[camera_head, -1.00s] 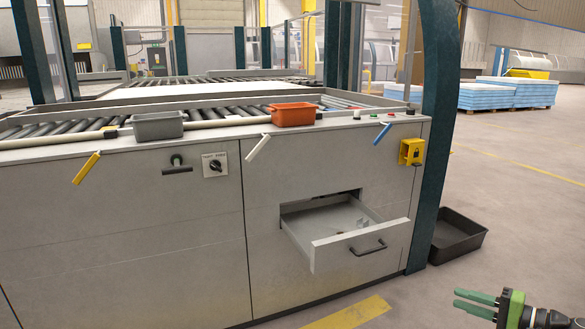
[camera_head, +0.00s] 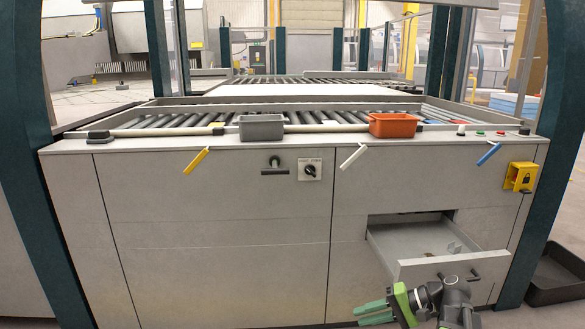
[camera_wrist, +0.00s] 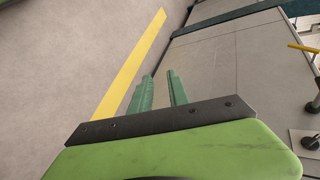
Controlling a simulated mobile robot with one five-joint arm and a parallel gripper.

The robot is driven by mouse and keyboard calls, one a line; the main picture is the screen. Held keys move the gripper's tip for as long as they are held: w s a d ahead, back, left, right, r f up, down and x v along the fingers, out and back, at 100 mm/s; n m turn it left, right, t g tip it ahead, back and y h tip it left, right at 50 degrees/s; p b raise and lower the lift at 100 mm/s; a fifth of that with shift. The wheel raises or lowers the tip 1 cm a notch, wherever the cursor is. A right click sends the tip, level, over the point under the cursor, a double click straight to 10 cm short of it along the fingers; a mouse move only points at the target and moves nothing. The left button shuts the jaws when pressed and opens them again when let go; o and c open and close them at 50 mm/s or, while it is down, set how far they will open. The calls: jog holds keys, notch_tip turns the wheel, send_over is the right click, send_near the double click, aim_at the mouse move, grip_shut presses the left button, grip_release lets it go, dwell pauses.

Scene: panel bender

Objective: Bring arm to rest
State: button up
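My gripper (camera_head: 358,313) is at the bottom of the head view, low in front of the machine's front panel, with its green fingers pointing left. My arm reaches in from the bottom right and overlaps the lower edge of the open drawer's front in the picture. In the wrist view my gripper (camera_wrist: 161,74) shows two green fingers with a gap between them and nothing in the gap. It is open and empty. The floor and the grey panel are beyond the fingertips.
The drawer (camera_head: 440,270) stands pulled out at the lower right. A grey bin (camera_head: 261,128) and an orange bin (camera_head: 392,126) sit on the machine's top ledge. A black tray (camera_head: 556,277) lies on the floor at right. Yellow floor tape (camera_wrist: 130,70) runs beside the panel.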

jog(key=s+a+f+n+g+h+p, duration=0.1)
jog(key=s+a+f+n+g+h, duration=0.2)
jog(key=a, duration=0.5)
jog(key=a+f+n+g+h, duration=0.1)
jog(key=a+f+h, duration=0.35)
jog(key=a, duration=0.25)
jog(key=d+f+h, duration=0.3)
jog(key=d+h, duration=0.1)
jog(key=d, duration=0.4)
notch_tip(320, 180, up, 38)
jog(key=w+p, duration=0.1)
jog(key=p, duration=3.7)
jog(key=shift+n+t, duration=0.3)
jog(key=shift+n, duration=0.1)
jog(key=shift+r, duration=0.1)
